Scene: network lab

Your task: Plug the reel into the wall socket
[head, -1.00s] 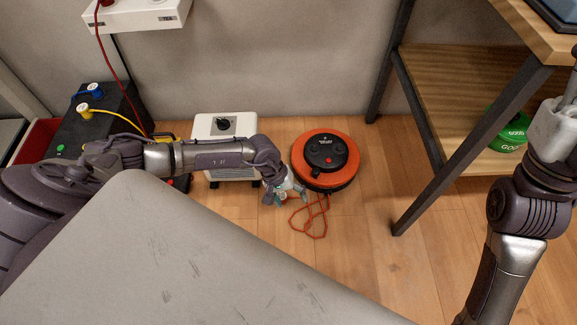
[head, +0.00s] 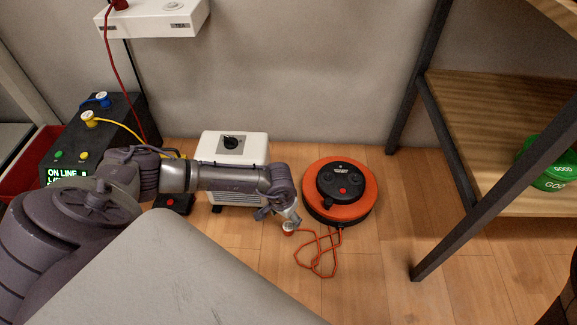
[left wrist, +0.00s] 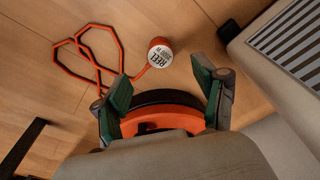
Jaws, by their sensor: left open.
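The orange reel (head: 340,192) with a black hub lies on the wooden floor, and part of its rim shows in the left wrist view (left wrist: 165,122). Its orange cord (head: 318,255) makes loops in front of it. The cord ends in an orange plug with a white face (head: 288,229), marked REEL in the left wrist view (left wrist: 160,54). My left gripper (head: 286,216) is open at the plug; in its wrist view the plug lies just beyond the parted fingertips (left wrist: 161,70), not clasped. A white wall socket box (head: 150,22) is at upper left, with a red-corded plug and one free round outlet.
A white heater-like box (head: 233,150) with a black knob stands behind my left forearm. A black unit (head: 105,125) with yellow and blue plugs is at left.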

